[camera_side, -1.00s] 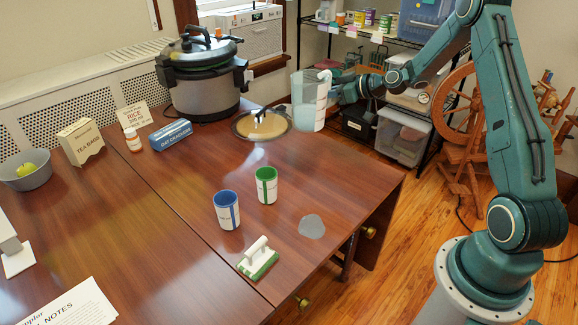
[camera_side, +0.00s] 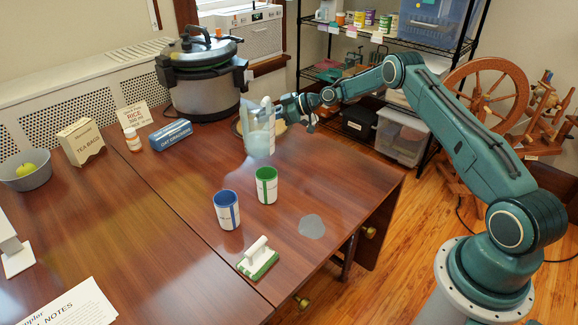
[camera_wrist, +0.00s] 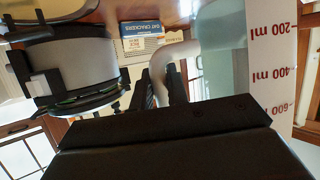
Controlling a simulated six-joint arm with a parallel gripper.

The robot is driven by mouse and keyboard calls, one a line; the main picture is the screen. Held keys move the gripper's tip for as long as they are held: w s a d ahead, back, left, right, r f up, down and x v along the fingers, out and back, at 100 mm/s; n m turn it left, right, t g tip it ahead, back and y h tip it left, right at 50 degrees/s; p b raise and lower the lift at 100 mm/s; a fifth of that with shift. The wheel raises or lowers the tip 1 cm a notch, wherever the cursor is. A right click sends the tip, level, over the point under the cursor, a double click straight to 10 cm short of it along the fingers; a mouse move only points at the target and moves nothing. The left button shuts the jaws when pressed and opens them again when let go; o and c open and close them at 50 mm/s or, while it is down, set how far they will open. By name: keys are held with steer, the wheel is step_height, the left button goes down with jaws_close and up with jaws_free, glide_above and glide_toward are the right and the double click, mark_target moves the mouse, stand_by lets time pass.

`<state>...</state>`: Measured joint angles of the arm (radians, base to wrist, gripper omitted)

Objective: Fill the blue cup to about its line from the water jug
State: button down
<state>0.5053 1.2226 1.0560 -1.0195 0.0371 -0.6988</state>
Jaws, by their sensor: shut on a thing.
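In the wrist view, the white handle (camera_wrist: 180,52) lies at the fingers (camera_wrist: 163,85), and the jug wall (camera_wrist: 270,60) shows red millilitre marks. The water level is hard to tell. The blue cup (camera_side: 227,211), white outside with a blue stripe and rim, stands upright nearer the camera, apart from the jug. Its inside level cannot be made out.
A green cup (camera_side: 266,186) stands close right of the blue cup. A scrub brush (camera_side: 258,259) and a grey patch (camera_side: 312,226) lie nearer the front. The table's left middle is clear.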

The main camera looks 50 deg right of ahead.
steer(key=w+a+f+n+g+y, duration=0.2)
steer(key=a+f, duration=0.5)
steer(key=a, duration=0.4)
steer(key=shift+w+n, duration=0.6)
steer(key=shift+n, duration=0.2)
steer(key=shift+a+r, duration=0.15)
steer(key=shift+r, duration=0.15)
steer(key=s+a+r+n+t+h, duration=0.3)
steer(key=s+a+r+n, duration=0.2)
steer(key=r, duration=0.6)
steer(key=shift+a+n+t+h, duration=0.15)
steer(key=shift+n+t+h, duration=0.15)
steer(key=shift+n, duration=0.6)
stand_by(1.5)
steer(key=shift+s+a+r+n, duration=0.3)
steer(key=shift+s+r+n, duration=0.1)
steer(key=shift+r, duration=0.25)
stand_by(1.1)
stand_by(0.5)
